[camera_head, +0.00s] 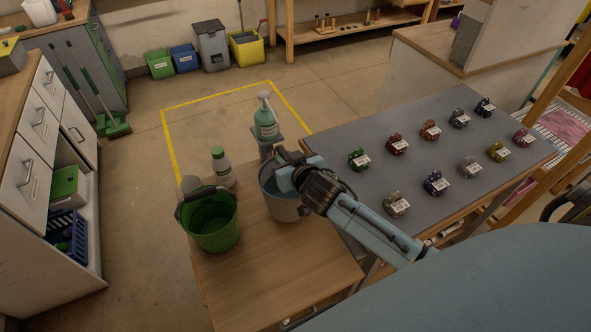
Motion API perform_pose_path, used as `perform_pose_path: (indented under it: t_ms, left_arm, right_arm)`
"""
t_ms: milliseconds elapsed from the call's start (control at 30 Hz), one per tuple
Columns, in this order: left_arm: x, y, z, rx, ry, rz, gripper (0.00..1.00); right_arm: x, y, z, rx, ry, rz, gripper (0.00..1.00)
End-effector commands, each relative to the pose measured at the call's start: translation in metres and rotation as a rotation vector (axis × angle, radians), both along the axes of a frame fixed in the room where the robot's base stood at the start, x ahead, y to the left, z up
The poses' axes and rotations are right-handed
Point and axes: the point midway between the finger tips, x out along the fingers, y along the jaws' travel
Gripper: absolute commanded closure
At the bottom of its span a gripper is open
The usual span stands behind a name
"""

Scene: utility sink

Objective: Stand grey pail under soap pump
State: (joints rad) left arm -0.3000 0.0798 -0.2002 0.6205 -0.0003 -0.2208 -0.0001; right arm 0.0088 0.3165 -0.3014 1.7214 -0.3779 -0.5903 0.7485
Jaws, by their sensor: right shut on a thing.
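The grey pail (279,207) stands upright at the far right part of the wooden table, beside the green bucket. My right gripper (281,176) is at the pail's rim and shut on it; the fingertips are partly hidden by the gripper body. The soap pump (266,122) is a green bottle with a white pump head, on a small stand (267,144) just behind the pail. In this view the pail shows below the bottle; I cannot tell whether it is directly under the spout. My left gripper is not in view.
A green bucket (211,226) stands left of the pail, with a white-and-green bottle (221,167) behind it. The wooden table (270,275) is clear at the front. A grey table (371,127) with several labelled small items stands to the right.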

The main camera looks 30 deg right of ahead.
Motion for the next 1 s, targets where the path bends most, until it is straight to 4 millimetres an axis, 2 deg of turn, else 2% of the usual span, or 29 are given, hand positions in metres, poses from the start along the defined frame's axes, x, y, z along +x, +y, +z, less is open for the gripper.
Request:
perform_pose_path:
  t_ms: [33, 167, 500, 933, 967, 1000]
  left_arm:
    - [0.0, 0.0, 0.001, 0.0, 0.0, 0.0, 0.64]
    - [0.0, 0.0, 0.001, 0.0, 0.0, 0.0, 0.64]
    - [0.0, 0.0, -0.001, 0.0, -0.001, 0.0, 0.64]
    - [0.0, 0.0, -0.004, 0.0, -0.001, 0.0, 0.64]
    - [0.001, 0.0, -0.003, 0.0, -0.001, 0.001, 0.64]
    - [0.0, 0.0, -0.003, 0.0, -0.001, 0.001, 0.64]
  right_arm:
    - [0.007, 0.0, 0.005, 0.0, -0.01, 0.002, 1.0]
    - [0.013, 0.0, 0.004, 0.002, -0.009, 0.001, 1.0]
    - [0.013, 0.0, -0.03, 0.002, -0.006, 0.002, 1.0]
    - [0.012, 0.0, -0.036, 0.003, -0.008, 0.002, 1.0]
    - [0.01, 0.0, -0.039, 0.001, 0.002, 0.001, 0.77]
    - [0.01, 0.0, -0.038, 0.001, 0.002, 0.001, 0.72]
